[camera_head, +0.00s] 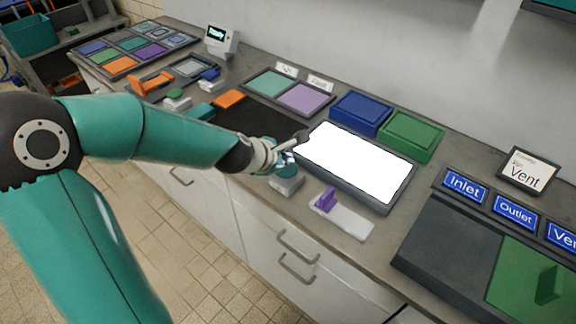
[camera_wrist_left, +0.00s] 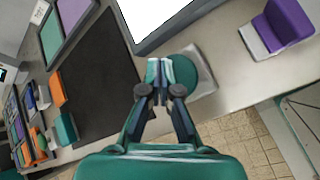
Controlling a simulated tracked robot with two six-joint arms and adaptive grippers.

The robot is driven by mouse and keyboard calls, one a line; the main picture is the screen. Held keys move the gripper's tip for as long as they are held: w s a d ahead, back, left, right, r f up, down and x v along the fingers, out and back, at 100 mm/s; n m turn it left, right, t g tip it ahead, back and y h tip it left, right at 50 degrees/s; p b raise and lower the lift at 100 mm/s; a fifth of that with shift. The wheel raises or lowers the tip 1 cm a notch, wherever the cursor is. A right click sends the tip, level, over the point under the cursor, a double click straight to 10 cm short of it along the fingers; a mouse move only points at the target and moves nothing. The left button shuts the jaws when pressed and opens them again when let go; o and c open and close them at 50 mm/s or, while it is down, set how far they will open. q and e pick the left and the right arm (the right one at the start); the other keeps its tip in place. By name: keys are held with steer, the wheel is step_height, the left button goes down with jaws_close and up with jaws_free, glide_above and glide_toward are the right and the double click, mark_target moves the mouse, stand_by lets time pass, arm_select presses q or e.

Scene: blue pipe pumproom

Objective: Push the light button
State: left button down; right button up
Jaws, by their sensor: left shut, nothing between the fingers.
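The light button is a teal round cap (camera_wrist_left: 187,72) on a pale grey base (camera_head: 287,186), beside the near left edge of the bright white light panel (camera_head: 355,162). My left gripper (camera_head: 300,138) is shut and empty, with its arm coming in from the left. In the wrist view, the closed fingertips (camera_wrist_left: 159,72) overlap the left part of the cap. I cannot tell whether they touch it or hover over it. The gripper partly hides the button in the head view. My right gripper is not in view.
A purple block on a white plate (camera_head: 350,222) lies right of the button, near the counter edge. A black mat (camera_head: 250,118) lies to the left. Blue (camera_head: 360,112) and green (camera_head: 411,135) boxes stand behind the panel. Drawer handles (camera_head: 297,246) project below the counter.

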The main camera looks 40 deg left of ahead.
arm_select(q)
steer(key=shift+r+p, duration=2.35)
steer(key=shift+r, duration=0.4)
steer(key=shift+f, duration=0.1)
